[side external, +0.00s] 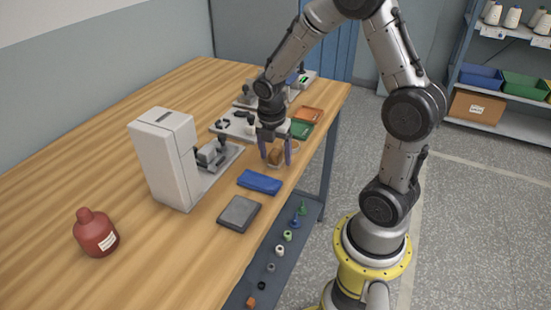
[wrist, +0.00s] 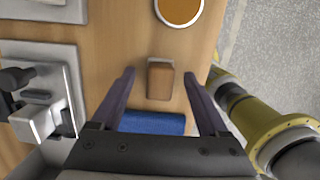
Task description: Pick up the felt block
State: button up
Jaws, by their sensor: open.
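A small brown block (side external: 275,156), which I take to be the felt block, stands on the wooden table near its right edge. In the wrist view the brown block (wrist: 159,80) shows between and just beyond my two purple fingers. My gripper (side external: 275,161) is open and points down over the block, with one finger on each side of it. In the wrist view there is a clear gap between the block and each fingertip of my gripper (wrist: 159,73). The exact height of the fingertips above the table is hard to tell.
A blue folded item (side external: 259,181) lies close to the block, and a grey flat pad (side external: 239,213) lies nearer the front. A round amber dish (wrist: 180,9) is beyond the block. A red bottle (side external: 96,233) stands front left.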

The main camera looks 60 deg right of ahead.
jog(key=shift+f, duration=0.3)
grip_shut()
jog(key=shift+r, duration=0.1)
jog(key=shift+r, duration=0.55)
notch_tip(320, 180, up, 2)
jog(key=shift+r, duration=0.15)
jog(key=s+a+r, duration=0.3)
jog(key=s+r, duration=0.1)
jog(key=s, duration=0.2)
jog(key=s+a+r, duration=0.2)
jog(key=s+r, duration=0.3)
jog(key=s, duration=0.1)
jog(key=shift+s+a+r, duration=0.25)
jog(key=shift+s+a, duration=0.1)
jog(key=shift+a, duration=0.05)
